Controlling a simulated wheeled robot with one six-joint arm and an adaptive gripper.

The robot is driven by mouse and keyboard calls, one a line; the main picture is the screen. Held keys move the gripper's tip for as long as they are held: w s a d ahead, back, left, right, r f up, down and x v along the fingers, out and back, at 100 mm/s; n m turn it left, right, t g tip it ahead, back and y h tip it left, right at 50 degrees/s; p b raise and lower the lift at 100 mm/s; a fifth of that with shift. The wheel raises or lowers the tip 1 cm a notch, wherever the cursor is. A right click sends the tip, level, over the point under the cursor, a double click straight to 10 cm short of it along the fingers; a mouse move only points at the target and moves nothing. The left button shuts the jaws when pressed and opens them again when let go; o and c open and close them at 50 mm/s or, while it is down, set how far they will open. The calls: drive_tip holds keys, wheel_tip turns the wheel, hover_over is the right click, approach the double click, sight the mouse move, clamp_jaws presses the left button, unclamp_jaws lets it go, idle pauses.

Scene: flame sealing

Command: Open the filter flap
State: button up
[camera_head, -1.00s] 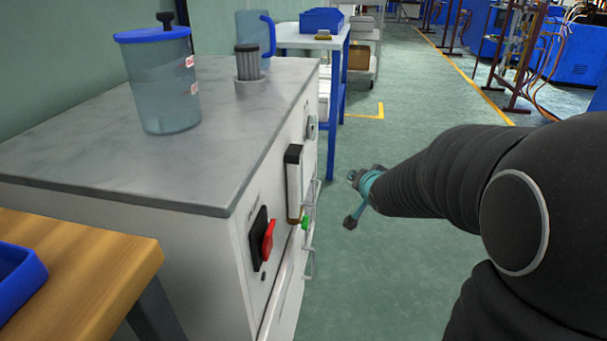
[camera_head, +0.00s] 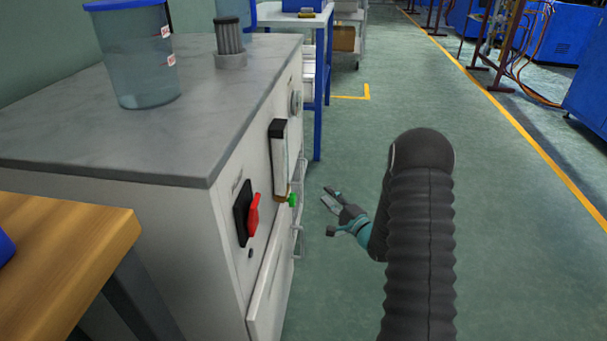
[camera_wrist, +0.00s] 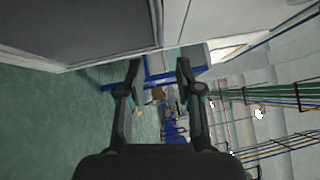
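The white machine cabinet (camera_head: 225,225) stands left of centre in the head view, with a grey top. Its front has a red switch (camera_head: 253,214), an upright tube gauge (camera_head: 279,160), a green knob (camera_head: 292,199), wire handles (camera_head: 298,238) and a lower panel (camera_head: 268,290). I cannot tell which part is the filter flap. My gripper (camera_head: 328,215) is right of the cabinet front, apart from it. Its two fingers are spread and empty, also in the wrist view (camera_wrist: 159,72). That view is turned sideways, with a grey panel (camera_wrist: 85,25) at upper left.
A blue-lidded container (camera_head: 138,60) and a grey ribbed cylinder (camera_head: 229,38) stand on the cabinet top. A wooden table (camera_head: 75,245) is at the near left. A blue-legged table (camera_head: 321,85) stands beyond the cabinet. The green floor (camera_head: 500,220) to the right is clear.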

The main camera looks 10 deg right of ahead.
sight(304, 171)
drive_tip(key=x, duration=1.3)
drive_tip(key=shift+w+a, duration=0.2)
drive_tip(key=shift+w, duration=0.05)
clamp_jaws()
